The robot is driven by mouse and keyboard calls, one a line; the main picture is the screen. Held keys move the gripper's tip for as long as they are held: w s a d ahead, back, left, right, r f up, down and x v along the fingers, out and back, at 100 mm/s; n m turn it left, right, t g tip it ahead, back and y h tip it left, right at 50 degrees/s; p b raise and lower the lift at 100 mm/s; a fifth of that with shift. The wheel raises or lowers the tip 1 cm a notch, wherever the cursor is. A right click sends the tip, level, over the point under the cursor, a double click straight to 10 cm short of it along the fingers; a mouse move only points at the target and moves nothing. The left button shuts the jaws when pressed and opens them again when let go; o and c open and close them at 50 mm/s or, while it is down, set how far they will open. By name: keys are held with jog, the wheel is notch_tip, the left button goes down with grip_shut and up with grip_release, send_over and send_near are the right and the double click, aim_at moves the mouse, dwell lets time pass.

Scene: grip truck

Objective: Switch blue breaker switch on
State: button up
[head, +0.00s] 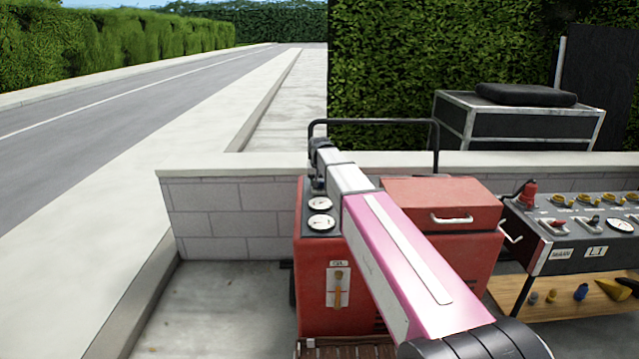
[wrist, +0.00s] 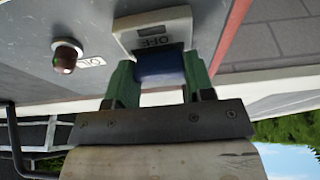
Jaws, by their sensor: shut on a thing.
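The blue breaker switch (wrist: 160,68) sits in a white housing (wrist: 128,36) on a grey panel in the wrist view. The word OFF shows on the housing, upside down in this view, just beside the blue lever. My gripper (wrist: 157,76) has its green fingers on either side of the blue switch and is shut on it. In the head view my arm reaches to the panel of the red generator (head: 325,258), and the switch is hidden there.
A brown-red knob (wrist: 66,57) stands on the panel near the switch. Two gauges (head: 320,222) face me on the generator. A black handle bar (head: 375,121) rises behind it. A control console (head: 590,232) stands at right, and a low block wall (head: 225,210) runs behind.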

jog(key=w+g, duration=0.1)
jog(key=g, duration=0.2)
jog(key=shift+w+r+g, duration=0.1)
jog(key=shift+w+g, duration=0.2)
jog(key=shift+w, duration=0.1)
jog(key=shift+w+g, duration=0.25)
jog(key=shift+g, duration=0.95)
jog(key=o, duration=0.9)
jog(key=v, duration=1)
jog(key=shift+w+r, duration=0.15)
jog(key=shift+r, duration=0.15)
